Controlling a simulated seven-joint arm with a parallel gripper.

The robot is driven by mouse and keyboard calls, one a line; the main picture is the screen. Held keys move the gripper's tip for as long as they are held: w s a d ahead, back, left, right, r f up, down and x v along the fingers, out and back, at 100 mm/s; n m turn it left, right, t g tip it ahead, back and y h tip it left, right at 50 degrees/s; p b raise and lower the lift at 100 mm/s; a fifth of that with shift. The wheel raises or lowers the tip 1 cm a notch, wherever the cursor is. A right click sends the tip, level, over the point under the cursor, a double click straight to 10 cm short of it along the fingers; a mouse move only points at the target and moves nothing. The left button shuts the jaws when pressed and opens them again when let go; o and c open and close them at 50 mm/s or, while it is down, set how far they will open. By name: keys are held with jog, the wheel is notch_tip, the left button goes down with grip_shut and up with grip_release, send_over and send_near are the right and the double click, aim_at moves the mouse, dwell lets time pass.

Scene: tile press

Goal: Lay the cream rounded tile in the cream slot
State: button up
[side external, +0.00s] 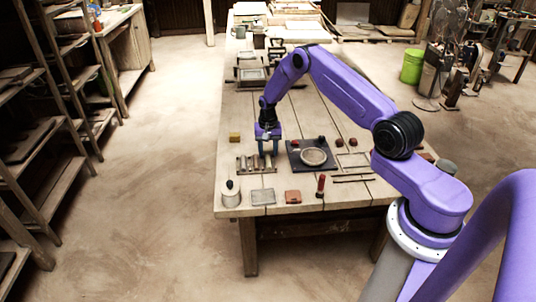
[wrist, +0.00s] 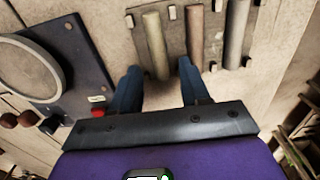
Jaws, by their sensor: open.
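My gripper (side external: 267,152) is open and points down over the right end of a low rack (side external: 256,170) holding several long rounded pieces. In the wrist view my gripper (wrist: 158,66) has one finger on each side of a pale, yellowish-cream rounded piece (wrist: 157,45), apart from it. That piece looks like the cream rounded tile. Small pale blocks stand at the piece ends. I cannot tell which place is the cream slot.
A dark blue plate with a round pale disc (side external: 313,156) and a red knob is right of the rack.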

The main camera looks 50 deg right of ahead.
aim_at(268, 157)
notch_tip(268, 157, up, 10)
jog(key=s+a+r+n, duration=0.3)
jog(key=s+a+r, duration=0.15)
jog(key=a, duration=0.25)
jog(key=s+a+r+n, duration=0.4)
jog(key=a+r, duration=0.1)
jog(key=a, duration=0.3)
jog(key=s+a+r+n, duration=0.3)
jog(key=s+a+r, duration=0.1)
jog(key=a, duration=0.3)
jog(key=s+a+r+n, duration=0.2)
jog(key=s+n, duration=0.1)
jog(key=s, duration=0.3)
jog(key=s+a+r+n, duration=0.2)
jog(key=s, duration=0.5)
jog(key=s+d+r+n, duration=0.1)
jog(key=s+d+n, duration=0.2)
jog(key=s, duration=1.2)
jog(key=n, duration=0.3)
jog(key=shift+s+n, duration=0.15)
jog(key=shift+n, duration=0.15)
